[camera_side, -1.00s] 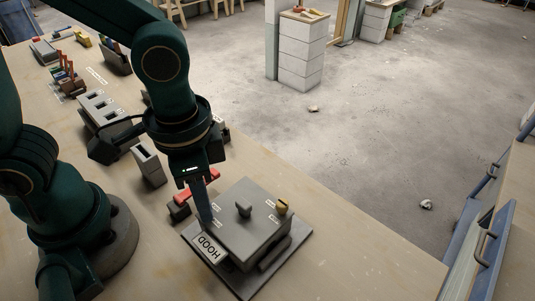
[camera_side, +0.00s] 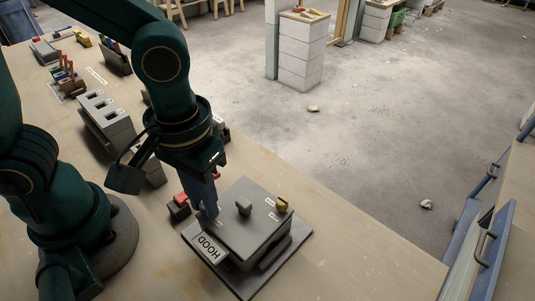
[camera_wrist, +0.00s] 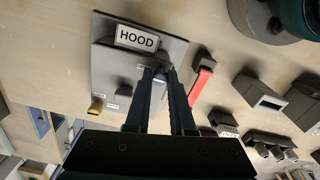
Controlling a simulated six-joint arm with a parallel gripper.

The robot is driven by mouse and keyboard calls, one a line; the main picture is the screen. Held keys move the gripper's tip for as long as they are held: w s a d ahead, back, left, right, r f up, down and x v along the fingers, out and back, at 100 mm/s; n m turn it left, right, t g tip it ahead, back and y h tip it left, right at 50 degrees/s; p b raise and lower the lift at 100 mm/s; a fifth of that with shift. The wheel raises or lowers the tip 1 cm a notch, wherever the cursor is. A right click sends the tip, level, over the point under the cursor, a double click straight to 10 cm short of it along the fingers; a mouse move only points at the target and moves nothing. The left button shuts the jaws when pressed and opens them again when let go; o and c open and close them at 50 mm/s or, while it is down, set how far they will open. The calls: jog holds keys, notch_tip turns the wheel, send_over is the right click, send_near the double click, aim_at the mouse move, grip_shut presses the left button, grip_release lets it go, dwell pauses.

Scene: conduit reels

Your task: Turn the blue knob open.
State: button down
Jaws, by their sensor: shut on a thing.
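A grey box on a dark base plate (camera_side: 293,251) carries a HOOD label (camera_side: 209,249). My gripper (camera_side: 211,214) points down at the left end of the box top. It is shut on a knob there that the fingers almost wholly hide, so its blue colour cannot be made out. In the wrist view my fingertips (camera_wrist: 162,74) meet over the box beside the HOOD sign (camera_wrist: 136,38). A grey knob (camera_side: 243,207) and a yellow knob (camera_side: 282,204) stand free in the same row.
A red bar (camera_wrist: 201,84) on a dark block lies close beside the box and my fingers. A grey unit with slots (camera_side: 105,117) and a rack of coloured handles (camera_side: 68,80) stand farther along the bench. Bare bench top lies right of the box.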

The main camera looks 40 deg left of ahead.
dwell(0.5)
jog(key=c, duration=0.8)
grip_release()
jog(key=shift+o, duration=0.2)
jog(key=shift+r, duration=2.6)
jog(key=a+r+m+t, duration=0.2)
jog(key=a+t, duration=0.3)
jog(key=a, duration=0.4)
jog(key=shift+w+r+t, duration=0.2)
jog(key=shift+r+t, duration=0.1)
jog(key=shift+r, duration=0.4)
